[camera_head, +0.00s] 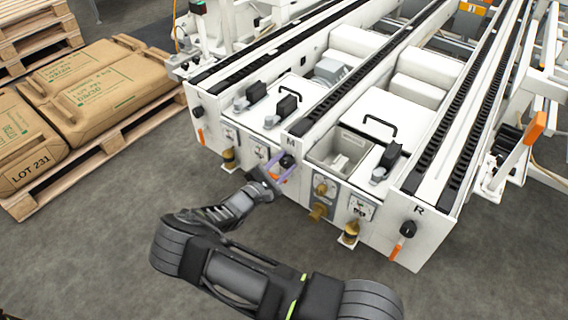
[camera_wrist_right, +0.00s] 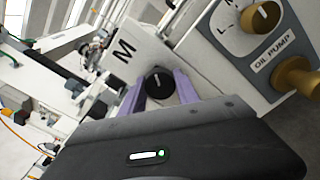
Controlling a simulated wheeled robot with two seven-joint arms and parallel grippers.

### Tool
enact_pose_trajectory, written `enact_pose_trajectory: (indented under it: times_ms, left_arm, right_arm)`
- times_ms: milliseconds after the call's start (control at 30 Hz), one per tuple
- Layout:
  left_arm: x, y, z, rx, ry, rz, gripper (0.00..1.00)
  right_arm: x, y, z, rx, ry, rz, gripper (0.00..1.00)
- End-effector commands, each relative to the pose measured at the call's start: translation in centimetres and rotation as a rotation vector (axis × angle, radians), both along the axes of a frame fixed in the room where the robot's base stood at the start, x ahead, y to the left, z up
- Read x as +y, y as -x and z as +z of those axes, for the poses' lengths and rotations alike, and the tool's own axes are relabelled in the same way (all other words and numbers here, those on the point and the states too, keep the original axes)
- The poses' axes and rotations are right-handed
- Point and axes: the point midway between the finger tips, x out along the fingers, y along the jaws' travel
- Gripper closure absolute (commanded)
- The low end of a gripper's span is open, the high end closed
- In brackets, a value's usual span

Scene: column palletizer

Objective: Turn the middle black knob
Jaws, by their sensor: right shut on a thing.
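The middle black knob (camera_head: 287,161) sits on the white end face under the letter M. In the right wrist view the knob (camera_wrist_right: 160,83) shows between two purple fingers, with a white mark on its front. My right gripper (camera_head: 273,170) reaches it from the front and is shut on it. The fingers also show in the wrist view, one on each side of the knob. The gripper body hides what lies below the knob there. My left gripper is in neither view.
Other black knobs sit on the left rail end (camera_head: 198,111) and the R rail end (camera_head: 408,229), each with an orange lever. The oil pump panel (camera_wrist_right: 262,45) with brass fittings is close right of the gripper. Pallets of brown sacks (camera_head: 95,85) stand left. Grey floor is clear in front.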

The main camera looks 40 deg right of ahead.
Motion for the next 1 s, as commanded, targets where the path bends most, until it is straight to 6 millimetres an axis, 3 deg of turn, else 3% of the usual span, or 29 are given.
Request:
enact_pose_trajectory:
  times_ms: [1000]
  left_arm:
    - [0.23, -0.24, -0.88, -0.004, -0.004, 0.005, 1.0]
  right_arm:
    - [0.05, 0.02, -0.18, -0.899, -0.272, 0.0, 1.0]
